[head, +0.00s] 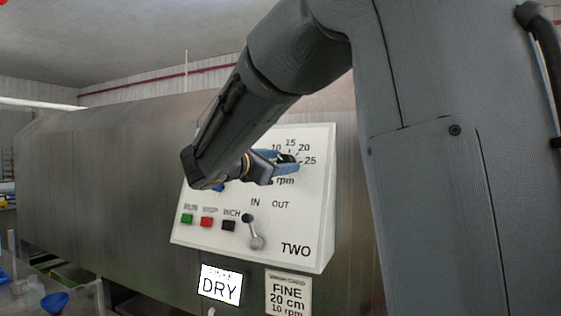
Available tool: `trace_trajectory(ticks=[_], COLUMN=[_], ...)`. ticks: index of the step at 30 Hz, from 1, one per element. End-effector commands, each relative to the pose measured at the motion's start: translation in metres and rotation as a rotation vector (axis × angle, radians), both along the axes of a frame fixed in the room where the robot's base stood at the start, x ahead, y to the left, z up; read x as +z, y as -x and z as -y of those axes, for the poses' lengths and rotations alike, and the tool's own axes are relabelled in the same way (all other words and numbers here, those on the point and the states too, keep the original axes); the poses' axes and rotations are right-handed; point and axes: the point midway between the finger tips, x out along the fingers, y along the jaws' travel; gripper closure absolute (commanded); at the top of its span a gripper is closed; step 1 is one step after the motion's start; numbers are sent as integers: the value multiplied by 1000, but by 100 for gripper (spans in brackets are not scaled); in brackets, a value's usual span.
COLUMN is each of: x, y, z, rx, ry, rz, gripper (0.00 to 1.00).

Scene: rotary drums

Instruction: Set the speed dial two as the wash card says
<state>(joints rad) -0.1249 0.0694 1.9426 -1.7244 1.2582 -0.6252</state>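The speed dial (289,158) is a dark knob on the white control panel marked TWO, with 10, 15, 20 and 25 around it and "rpm" below. My gripper (283,163), with blue fingers, is right at the dial and hides part of it. I cannot tell whether the fingers touch or grip the knob, and its pointer setting is not clear. The wash card (288,292) hangs below the panel. It reads FINE, 20 cm and what looks like 10 rpm, its last line cut by the frame edge.
The panel (308,230) also has green (187,219), red (206,222) and black (228,225) buttons and an IN/OUT lever (254,234). A lit DRY sign (220,286) is below. The metal drum housing (90,190) extends left. A blue funnel-like item (54,303) is at lower left.

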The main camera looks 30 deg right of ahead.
Motion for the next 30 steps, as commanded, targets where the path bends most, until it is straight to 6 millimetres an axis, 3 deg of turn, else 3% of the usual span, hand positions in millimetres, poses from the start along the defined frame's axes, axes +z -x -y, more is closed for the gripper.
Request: trace_trajectory(ticks=[1, 7, 30], x=[0, 0, 0], y=[0, 0, -1], z=[0, 0, -1], rx=[0, 0, -64], ry=[0, 0, -108], rz=[0, 0, 138], gripper=[57, 90, 90])
